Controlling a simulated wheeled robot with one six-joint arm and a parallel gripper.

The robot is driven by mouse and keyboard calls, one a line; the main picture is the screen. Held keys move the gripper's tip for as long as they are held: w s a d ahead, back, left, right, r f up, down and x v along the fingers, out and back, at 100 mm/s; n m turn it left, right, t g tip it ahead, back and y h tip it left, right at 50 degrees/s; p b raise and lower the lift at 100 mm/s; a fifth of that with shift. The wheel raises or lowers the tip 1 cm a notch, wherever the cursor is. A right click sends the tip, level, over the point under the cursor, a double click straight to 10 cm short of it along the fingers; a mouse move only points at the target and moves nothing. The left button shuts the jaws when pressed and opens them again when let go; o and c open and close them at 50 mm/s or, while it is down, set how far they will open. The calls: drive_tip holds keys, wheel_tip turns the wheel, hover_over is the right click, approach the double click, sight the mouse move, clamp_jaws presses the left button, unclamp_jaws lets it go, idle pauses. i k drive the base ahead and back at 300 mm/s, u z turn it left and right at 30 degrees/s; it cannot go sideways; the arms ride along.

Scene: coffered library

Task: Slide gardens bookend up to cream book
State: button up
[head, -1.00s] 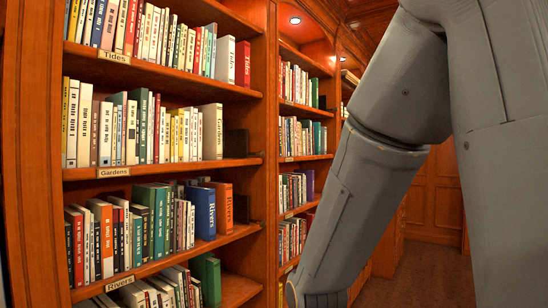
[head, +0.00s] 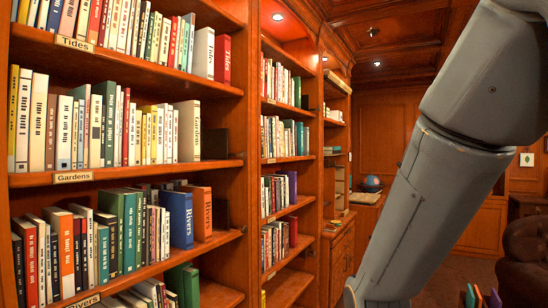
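The gardens shelf (head: 130,177) carries a "Gardens" label and a row of upright books. The cream book (head: 188,131), wide and marked "Gardens", stands upright at the row's right end. The dark gardens bookend (head: 215,143) stands just right of it, partly hidden behind the book. I cannot tell how wide the gap between them is. My grey arm crosses the right of the picture and runs down out of the bottom edge. My gripper is not in view.
The Tides shelf (head: 165,72) is above and the Rivers shelf (head: 130,281) below. The Rivers shelf has its own dark bookend (head: 221,208). Further bookcases run back at the right. A globe (head: 371,184) and a dark brown chair (head: 525,255) stand beyond.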

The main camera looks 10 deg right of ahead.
sight(216, 142)
drive_tip(key=z, duration=0.05)
drive_tip(key=i, duration=1.15)
drive_tip(key=u, duration=0.65)
